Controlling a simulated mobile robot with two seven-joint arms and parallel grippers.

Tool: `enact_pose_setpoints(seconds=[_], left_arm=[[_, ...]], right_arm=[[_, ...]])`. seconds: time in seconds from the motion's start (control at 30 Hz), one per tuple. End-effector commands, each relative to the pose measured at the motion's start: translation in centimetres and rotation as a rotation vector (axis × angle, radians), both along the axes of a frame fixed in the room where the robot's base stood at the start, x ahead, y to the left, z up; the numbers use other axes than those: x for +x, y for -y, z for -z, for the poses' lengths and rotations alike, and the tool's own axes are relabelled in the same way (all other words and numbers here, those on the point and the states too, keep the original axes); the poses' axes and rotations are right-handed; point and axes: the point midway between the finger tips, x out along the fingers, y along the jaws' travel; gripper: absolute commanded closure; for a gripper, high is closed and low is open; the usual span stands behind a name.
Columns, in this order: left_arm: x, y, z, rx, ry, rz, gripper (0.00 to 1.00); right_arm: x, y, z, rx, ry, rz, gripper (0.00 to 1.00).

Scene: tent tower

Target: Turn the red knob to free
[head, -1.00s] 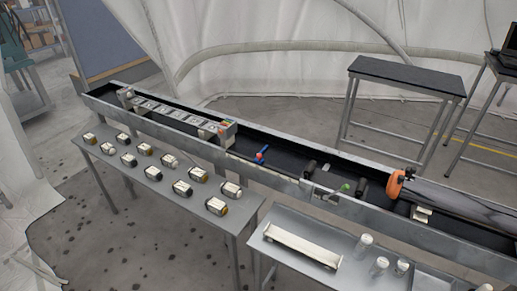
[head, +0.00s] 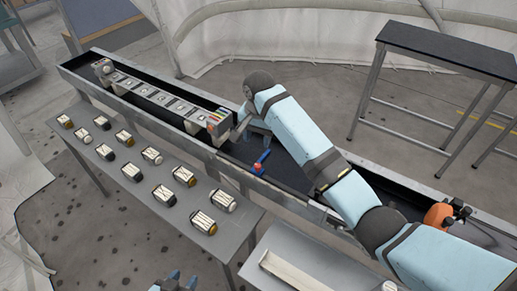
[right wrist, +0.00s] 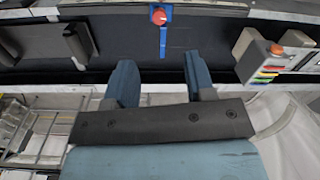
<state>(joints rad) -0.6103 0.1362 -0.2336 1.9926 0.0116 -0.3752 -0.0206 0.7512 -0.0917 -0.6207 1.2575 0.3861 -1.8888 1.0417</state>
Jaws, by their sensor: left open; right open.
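The red knob (head: 258,169) sits in the dark channel of the long bench, with a blue bar (head: 264,156) beside it. In the right wrist view the red knob (right wrist: 158,16) is at the top centre, and the blue bar (right wrist: 163,42) runs from it toward me. My right gripper (right wrist: 160,75) is open and empty, its two blue fingers apart, with the knob beyond the gap between them. In the head view my right gripper (head: 248,128) is over the channel near the knob, partly hidden by its own arm. My left gripper (head: 178,283) is open at the bottom edge, away from the knob.
A block with coloured stripes (head: 219,118) ends a row of grey modules in the channel, close to my right gripper. An orange round part (head: 438,215) is at the channel's right.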

Motion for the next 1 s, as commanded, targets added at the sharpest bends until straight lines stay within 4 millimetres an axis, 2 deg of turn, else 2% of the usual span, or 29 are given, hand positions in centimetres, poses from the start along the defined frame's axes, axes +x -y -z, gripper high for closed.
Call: enact_pose_setpoints(seconds=[0.1,0.23,0.37,0.7,0.83,1.0], left_arm=[[-0.1,0.0,0.1,0.001,-0.001,0.001,0.57],[-0.3,-0.1,0.1,0.002,-0.006,0.0,0.57],[-0.5,-0.1,-0.1,0.003,-0.01,0.0,0.57],[-0.4,-0.5,-0.5,0.008,-0.005,-0.005,0.57],[-0.3,-0.5,-0.6,0.008,-0.003,-0.005,0.57],[-0.3,-0.5,-0.7,0.007,-0.003,-0.005,0.57]], right_arm=[[0.3,-0.1,-1.0,-0.027,-0.016,0.017,0.5],[0.3,0.0,-0.1,-0.032,-0.021,0.021,0.5],[0.3,0.0,2.1,-0.032,-0.021,0.02,0.5],[0.2,0.0,9.2,-0.031,-0.018,0.019,0.5],[0.2,0.0,11.0,-0.03,-0.018,0.019,0.5],[0.2,0.0,12.3,-0.029,-0.017,0.018,0.5]])
